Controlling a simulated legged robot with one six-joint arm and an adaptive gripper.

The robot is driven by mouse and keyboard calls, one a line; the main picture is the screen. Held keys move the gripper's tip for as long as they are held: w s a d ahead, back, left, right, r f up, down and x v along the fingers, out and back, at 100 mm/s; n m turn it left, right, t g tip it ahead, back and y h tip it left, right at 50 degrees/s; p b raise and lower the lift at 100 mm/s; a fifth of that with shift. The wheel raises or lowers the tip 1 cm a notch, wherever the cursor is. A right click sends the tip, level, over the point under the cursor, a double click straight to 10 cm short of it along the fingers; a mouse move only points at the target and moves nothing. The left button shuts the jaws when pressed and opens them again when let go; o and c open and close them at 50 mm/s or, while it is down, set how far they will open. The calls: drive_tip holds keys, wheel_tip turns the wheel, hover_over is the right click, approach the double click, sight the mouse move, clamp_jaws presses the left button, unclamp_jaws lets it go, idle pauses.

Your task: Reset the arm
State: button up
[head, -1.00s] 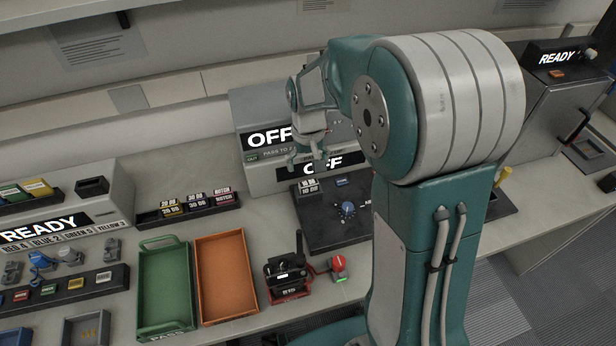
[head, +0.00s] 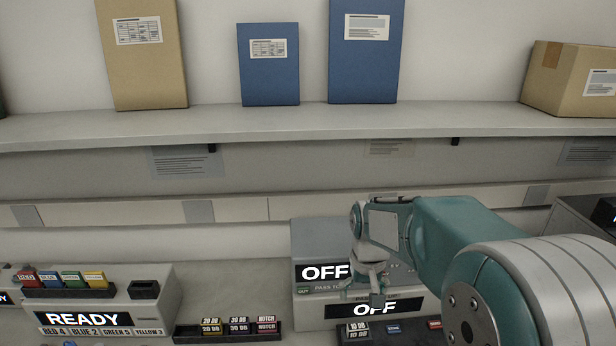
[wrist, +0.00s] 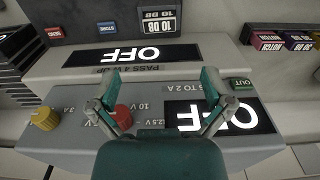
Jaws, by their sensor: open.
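My gripper (head: 366,294) hangs in front of the grey unit with two lit OFF displays (head: 322,271) in the head view. In the wrist view my gripper (wrist: 162,95) has its two fingers spread apart with nothing between the tips. The same grey unit (wrist: 85,72) shows upside down below it, with a red knob (wrist: 122,118) beside the left finger and a yellow knob (wrist: 45,118) farther left. I cannot tell whether the left finger touches the red knob. My arm reaches in from the right in the head view.
A shelf (head: 300,122) with boxes and binders spans above the bench. A READY unit (head: 100,312) with colored tabs stands at left. A rack of labelled blocks (head: 228,331) lies between it and the OFF unit. A cardboard box (head: 568,80) sits at the shelf's right.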

drive_tip(key=s+r+t, duration=0.2)
drive_tip(key=s+r, duration=0.3)
drive_tip(key=s, duration=0.5)
drive_tip(key=s+r+t, duration=0.3)
drive_tip(key=s+r, duration=0.1)
drive_tip(key=s, duration=0.6)
drive_tip(key=shift+s+r, duration=0.2)
drive_tip(key=shift+r, duration=0.2)
